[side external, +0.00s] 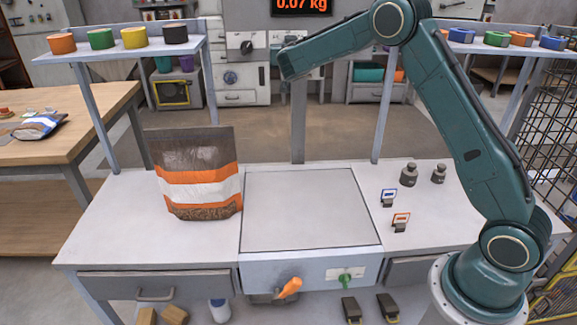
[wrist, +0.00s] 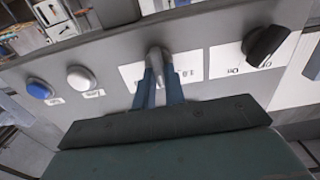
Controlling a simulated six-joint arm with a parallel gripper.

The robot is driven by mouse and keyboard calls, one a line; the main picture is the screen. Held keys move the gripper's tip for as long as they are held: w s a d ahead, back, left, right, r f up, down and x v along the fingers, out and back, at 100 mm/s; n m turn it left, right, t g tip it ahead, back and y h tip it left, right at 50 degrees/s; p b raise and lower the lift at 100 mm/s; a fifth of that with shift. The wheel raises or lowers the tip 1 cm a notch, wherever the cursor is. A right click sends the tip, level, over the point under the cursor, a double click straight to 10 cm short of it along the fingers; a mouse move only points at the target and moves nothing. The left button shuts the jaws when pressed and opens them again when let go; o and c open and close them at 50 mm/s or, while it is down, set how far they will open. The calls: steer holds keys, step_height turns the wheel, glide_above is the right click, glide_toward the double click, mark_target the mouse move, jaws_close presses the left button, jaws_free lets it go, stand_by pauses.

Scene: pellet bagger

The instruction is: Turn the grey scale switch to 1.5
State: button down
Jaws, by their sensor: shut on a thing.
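The grey scale switch (wrist: 155,53) sits on a white label plate on the grey panel, in the upper middle of the wrist view. My gripper (wrist: 160,76) has its two blue fingers on either side of the switch, shut on it. Small print shows beside the fingers, but it is partly covered and I cannot tell which mark the switch points to. In the side external view my wrist end is at the back panel, and it hides the grey switch and my fingertips. A display (side external: 303,5) above the panel reads 0.07 kg.
A black switch (wrist: 266,45) is to the right of the grey one on the panel. A blue button (wrist: 39,88) and a white button (wrist: 81,79) are to the left. A pellet bag (side external: 201,187) stands on the bench, left of the bare plate (side external: 310,210).

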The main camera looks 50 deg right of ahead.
stand_by(0.3)
steer(key=c, duration=1.5)
jaws_free()
steer(key=shift+o, duration=0.2)
steer(key=shift+a, duration=0.1)
steer(key=v, duration=1.3)
steer(key=shift+s+a, duration=0.2)
steer(key=shift+s, duration=0.1)
steer(key=shift+s+r, duration=0.1)
steer(key=s+a+f+n+g+y, duration=0.1)
steer(key=s+a+n+g+y, duration=0.1)
steer(key=s, duration=1)
steer(key=s+a+f+n+g+y, duration=0.1)
steer(key=s+a+n+y, duration=0.3)
steer(key=s, duration=0.9)
steer(key=s+a+f+n+g+y, duration=0.1)
steer(key=s+a+n+g+y, duration=0.2)
steer(key=s, duration=0.9)
steer(key=a+g+y, duration=0.1)
steer(key=a+y, duration=0.2)
steer(key=a, duration=0.1)
steer(key=shift+s+f+y, duration=0.3)
steer(key=shift+f+y, duration=0.1)
